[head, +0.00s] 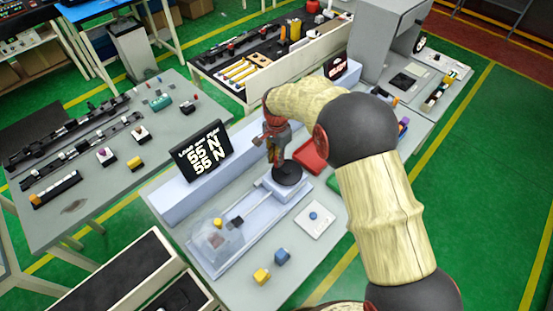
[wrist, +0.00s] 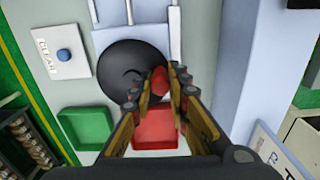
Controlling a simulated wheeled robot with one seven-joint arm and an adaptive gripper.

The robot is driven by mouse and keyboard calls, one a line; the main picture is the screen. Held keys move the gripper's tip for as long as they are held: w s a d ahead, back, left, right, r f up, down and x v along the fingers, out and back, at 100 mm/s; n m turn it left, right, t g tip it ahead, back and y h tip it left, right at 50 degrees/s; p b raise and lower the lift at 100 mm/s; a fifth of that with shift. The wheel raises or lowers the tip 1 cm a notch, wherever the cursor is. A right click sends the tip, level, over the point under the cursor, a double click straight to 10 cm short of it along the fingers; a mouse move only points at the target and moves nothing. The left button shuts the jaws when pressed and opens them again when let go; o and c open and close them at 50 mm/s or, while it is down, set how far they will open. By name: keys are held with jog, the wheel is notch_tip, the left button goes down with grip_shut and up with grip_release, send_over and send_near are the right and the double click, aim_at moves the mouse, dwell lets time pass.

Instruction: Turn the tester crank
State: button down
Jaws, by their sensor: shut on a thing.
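The tester crank is a black disc (head: 287,174) with a red knob, on a pale tester base (head: 240,236). In the wrist view the black disc (wrist: 122,65) lies below my gripper (wrist: 163,88), and the red knob (wrist: 158,77) sits between the fingertips near the disc's edge. My gripper (head: 277,152) is shut on the red knob, and in the head view it hides the knob. A black display (head: 203,151) with white force figures in N stands behind the tester. A clear cover (head: 216,241) sits at the tester's near-left end, with a yellow piece (head: 217,223) there.
A white pad with a blue button (head: 314,216) lies right of the tester. A blue clip (head: 282,256) and a yellow clip (head: 261,276) lie on the bench in front. A red tray (wrist: 155,140) and a green tray (wrist: 84,128) are near the crank.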

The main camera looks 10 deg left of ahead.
jog(key=shift+w, duration=0.1)
jog(key=c, duration=1.8)
grip_release()
jog(key=shift+o, duration=0.6)
notch_tip(320, 180, up, 12)
